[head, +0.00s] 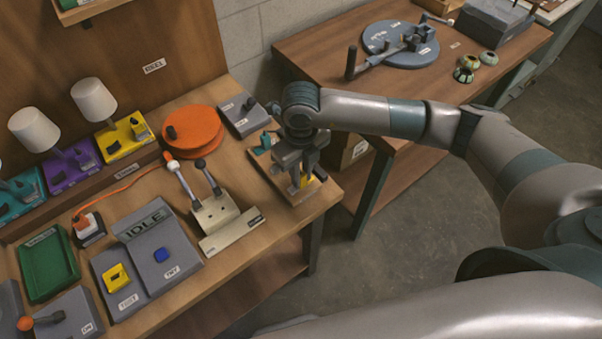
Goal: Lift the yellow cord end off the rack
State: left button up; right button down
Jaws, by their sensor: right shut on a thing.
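My right gripper (297,177) points down over the small wooden rack (306,199) at the right end of the bench. It is shut on the yellow cord end (294,189), which shows as a small patch of yellow between and below the fingers. The fingers hide most of it, and I cannot tell whether it still touches the rack. A teal piece (265,141) sits at the rack's far left end, beside the gripper. My left gripper is not in view.
Left of the rack are a grey block (242,115), an orange disc (193,132) and a lever fixture (215,212). Lamps on purple and yellow bases (123,138) stand along the back. A second table (450,60) with a blue-grey turntable (398,45) lies beyond my right arm.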

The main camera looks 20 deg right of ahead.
jog(key=shift+r, duration=0.7)
dwell(0.5)
jog(key=shift+r+p, duration=0.75)
jog(key=shift+r, duration=0.3)
jog(key=shift+r, duration=0.1)
jog(key=shift+r+p, duration=0.8)
jog(key=shift+r, duration=1.1)
